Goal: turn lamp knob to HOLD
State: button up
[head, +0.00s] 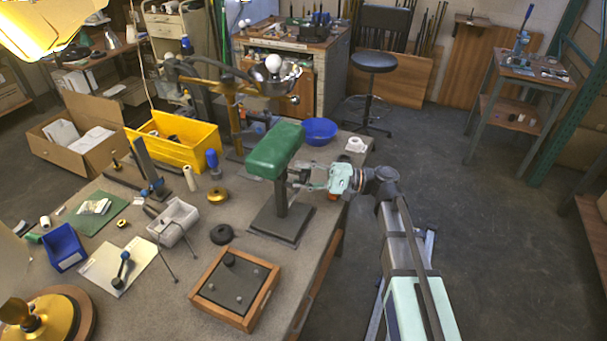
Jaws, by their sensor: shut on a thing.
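A lamp with a green shade (274,150) stands on a dark square base (281,222) near the right edge of the workbench. Its dark post (281,196) rises upright from the base. My gripper (296,176) reaches in from the right, with its fingertips just below and right of the shade. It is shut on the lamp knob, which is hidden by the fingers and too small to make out. Any HOLD marking cannot be read from here.
A wooden tray with a dark panel (237,288) sits at the bench's front. A blue bowl (319,130) and a white tape roll (355,145) lie behind my gripper. A yellow bin (176,141) stands back left. Open floor lies right of the bench.

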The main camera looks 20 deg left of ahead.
jog(key=o, duration=1.2)
jog(key=shift+a, duration=0.1)
jog(key=shift+c, duration=0.2)
jog(key=v, duration=1.2)
